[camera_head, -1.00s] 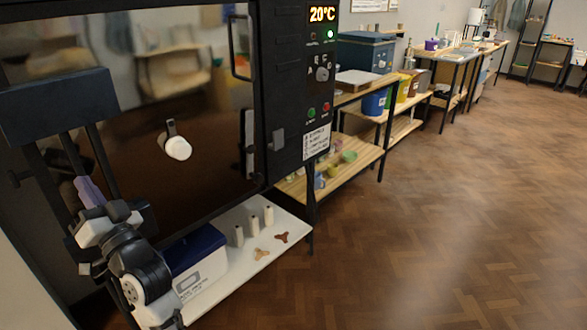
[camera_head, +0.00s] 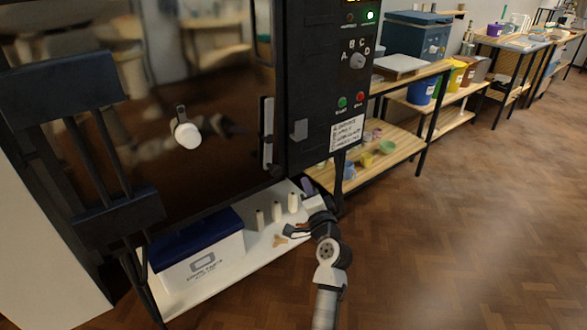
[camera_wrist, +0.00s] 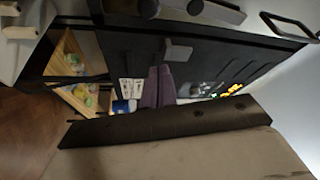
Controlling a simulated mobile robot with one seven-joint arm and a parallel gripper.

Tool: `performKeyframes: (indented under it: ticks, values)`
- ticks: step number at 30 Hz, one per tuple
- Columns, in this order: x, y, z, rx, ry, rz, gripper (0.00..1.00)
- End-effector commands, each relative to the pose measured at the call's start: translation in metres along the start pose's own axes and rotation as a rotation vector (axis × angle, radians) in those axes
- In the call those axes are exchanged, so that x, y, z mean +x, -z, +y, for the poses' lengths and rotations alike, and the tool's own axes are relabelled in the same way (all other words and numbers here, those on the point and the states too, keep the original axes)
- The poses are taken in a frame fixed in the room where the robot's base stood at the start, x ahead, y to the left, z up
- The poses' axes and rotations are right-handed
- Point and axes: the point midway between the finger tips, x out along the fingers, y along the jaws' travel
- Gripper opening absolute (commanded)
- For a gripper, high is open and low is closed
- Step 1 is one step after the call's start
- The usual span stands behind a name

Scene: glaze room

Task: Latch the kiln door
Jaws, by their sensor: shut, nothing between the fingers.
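The kiln door (camera_head: 110,130) is a large, glossy dark panel with a white plug (camera_head: 187,135) on it. It looks close to its frame; I cannot tell if it is fully seated. An upright bar (camera_head: 267,135) stands at its right edge, and a small grey block (camera_head: 300,130) sits on the kiln front just right of it. I cannot tell whether they engage. My gripper (camera_head: 307,187), with purple fingers, is shut and empty, below the grey block and apart from it. In the wrist view the fingers (camera_wrist: 158,88) point toward a grey piece (camera_wrist: 178,49) on the dark kiln.
The control panel (camera_head: 357,60) is right of the door. Below, a white shelf (camera_head: 245,262) holds a blue-lidded box (camera_head: 200,250) and several white posts. A wooden rack (camera_head: 385,160) with pots stands to the right. The floor at right is clear.

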Motion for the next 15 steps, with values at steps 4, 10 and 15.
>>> performKeyframes:
  ticks: [4,10,15]
  values:
    - [0.0,0.0,0.0,-0.001,0.001,0.0,0.0]
    - [0.011,0.0,-0.002,-0.001,0.001,-0.001,0.0]
    - [0.042,0.001,-0.004,-0.001,0.002,-0.002,0.0]
